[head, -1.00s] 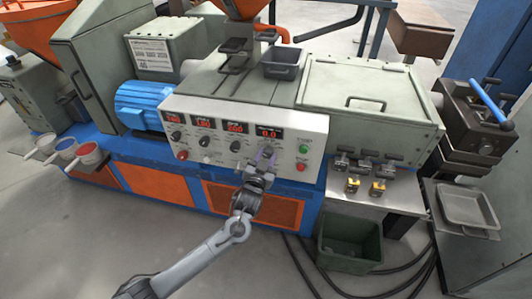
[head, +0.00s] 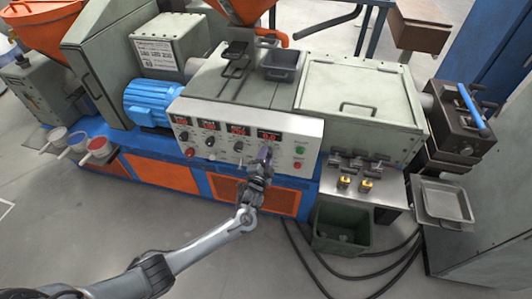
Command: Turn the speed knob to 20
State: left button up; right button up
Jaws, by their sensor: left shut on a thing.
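The control panel (head: 222,141) is a pale box front with several red digital displays, dark knobs and coloured buttons. The rightmost display (head: 269,135) appears to read 0.0. The speed knob sits below that display and is hidden behind my left gripper (head: 265,153), which reaches up to the panel from below. The gripper is shut on the speed knob, though the fingers cover the contact. Another knob (head: 239,146) shows just left of it. My right gripper is not in view.
A green button (head: 300,150) and a red button (head: 297,165) lie just right of my gripper. A steel side table (head: 367,188) holds several small metal parts. A green bin (head: 341,229) stands on the floor, with dark cables beside it.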

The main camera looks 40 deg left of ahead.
pick_arm(q)
jog(key=shift+m, duration=0.4)
jog(key=shift+p, duration=0.3)
jog(key=o, duration=1)
jog(key=shift+o, duration=0.2)
jog(key=shift+s, duration=0.1)
jog(key=p+v, duration=0.2)
jog(key=v, duration=0.8)
jog(key=shift+s+p, duration=0.3)
jog(key=shift+p, duration=0.05)
jog(key=shift+d, duration=0.1)
